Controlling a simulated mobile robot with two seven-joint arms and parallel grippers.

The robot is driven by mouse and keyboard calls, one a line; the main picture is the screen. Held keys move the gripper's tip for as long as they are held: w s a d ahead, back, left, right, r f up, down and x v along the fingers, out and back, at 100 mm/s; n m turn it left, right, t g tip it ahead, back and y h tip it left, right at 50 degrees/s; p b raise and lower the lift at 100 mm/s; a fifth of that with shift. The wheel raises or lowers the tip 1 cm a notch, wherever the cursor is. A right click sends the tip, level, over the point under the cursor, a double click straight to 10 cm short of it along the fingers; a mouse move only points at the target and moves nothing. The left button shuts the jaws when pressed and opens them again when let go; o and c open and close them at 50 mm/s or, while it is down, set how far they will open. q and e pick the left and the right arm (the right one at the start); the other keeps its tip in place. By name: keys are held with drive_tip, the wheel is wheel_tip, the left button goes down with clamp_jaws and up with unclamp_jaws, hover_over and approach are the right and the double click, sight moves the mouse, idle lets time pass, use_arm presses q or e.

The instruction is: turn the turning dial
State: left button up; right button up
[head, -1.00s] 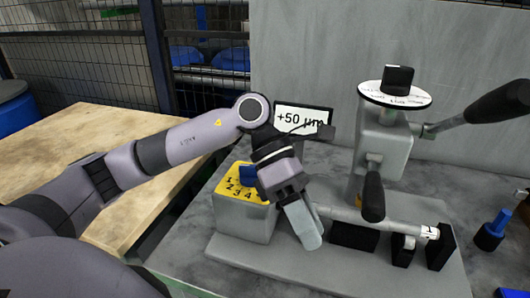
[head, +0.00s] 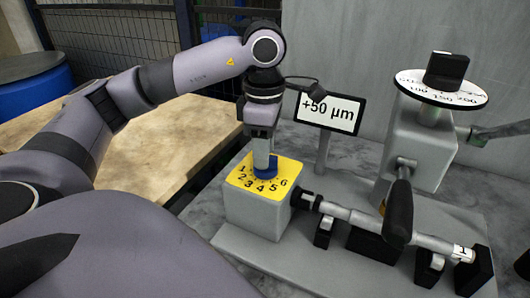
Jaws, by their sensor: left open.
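A blue dial knob (head: 268,173) sits on a yellow plate (head: 243,180) numbered 1 to 6, on top of a grey box (head: 250,213). My left gripper (head: 262,163) points straight down over this knob, its fingertips at the knob and partly hiding it. I see no clear gap between the fingers, and cannot tell whether they touch the knob. A second dial, a black knob (head: 446,70) on a white numbered disc (head: 415,83), stands on a grey post to the right. My right gripper is out of view.
A sign reading +50 µm (head: 329,113) stands just right of my left gripper. A shaft (head: 345,213) lies across supports on the grey base, with a black-handled lever (head: 399,212) in front. A wooden table (head: 130,140) is at the left, its visible top clear.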

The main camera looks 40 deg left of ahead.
use_arm(q)
drive_tip(key=shift+f, duration=0.65)
clamp_jaws()
drive_tip(key=shift+n, duration=2.8)
drive_tip(key=shift+r, duration=0.1)
